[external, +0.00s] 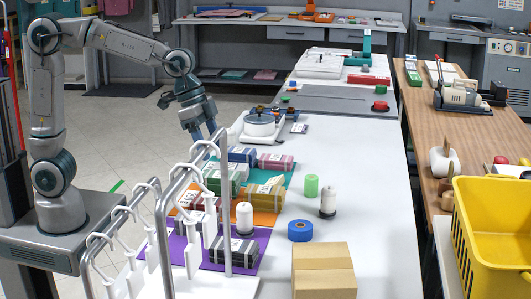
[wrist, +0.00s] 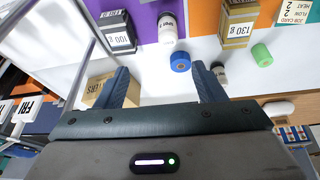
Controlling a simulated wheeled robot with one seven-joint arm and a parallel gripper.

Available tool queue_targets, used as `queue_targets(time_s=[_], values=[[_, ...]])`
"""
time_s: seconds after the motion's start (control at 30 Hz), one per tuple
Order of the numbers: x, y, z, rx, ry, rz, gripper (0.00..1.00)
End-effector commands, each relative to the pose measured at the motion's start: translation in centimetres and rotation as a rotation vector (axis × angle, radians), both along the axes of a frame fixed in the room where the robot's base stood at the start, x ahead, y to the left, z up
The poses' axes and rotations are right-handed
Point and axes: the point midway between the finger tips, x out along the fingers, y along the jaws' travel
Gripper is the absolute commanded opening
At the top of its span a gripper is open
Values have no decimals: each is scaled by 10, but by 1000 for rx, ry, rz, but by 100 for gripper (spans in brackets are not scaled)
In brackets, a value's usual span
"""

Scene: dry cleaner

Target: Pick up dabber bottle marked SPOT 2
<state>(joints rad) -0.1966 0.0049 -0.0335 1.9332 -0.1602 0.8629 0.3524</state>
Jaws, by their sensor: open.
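Two white dabber bottles stand upright on the white table. One (external: 244,221) is by the edge of the purple and orange mats; it shows in the wrist view (wrist: 167,28) with SPOT lettering upside down, its number unclear. The other (external: 327,203) stands farther right on bare table; in the wrist view (wrist: 219,74) it is beside my right finger, partly hidden, its label unreadable. I cannot tell which one is SPOT 2. My gripper (external: 210,133) is open and empty (wrist: 160,74), raised above the table and apart from both bottles.
A blue tape roll (external: 301,231) and a green cylinder (external: 311,186) stand near the bottles. A cardboard box (external: 323,271) is at the table's near end. Banded bundles lie on coloured mats (external: 267,219). A metal hanger rack (external: 167,225) rises on the left.

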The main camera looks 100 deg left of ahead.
Motion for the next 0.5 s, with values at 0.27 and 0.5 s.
queue_targets(time_s=[0.27,0.5], values=[[115,63,-30,-13,-83,-40,63],[188,125,-65,-12,-162,-67,63]])
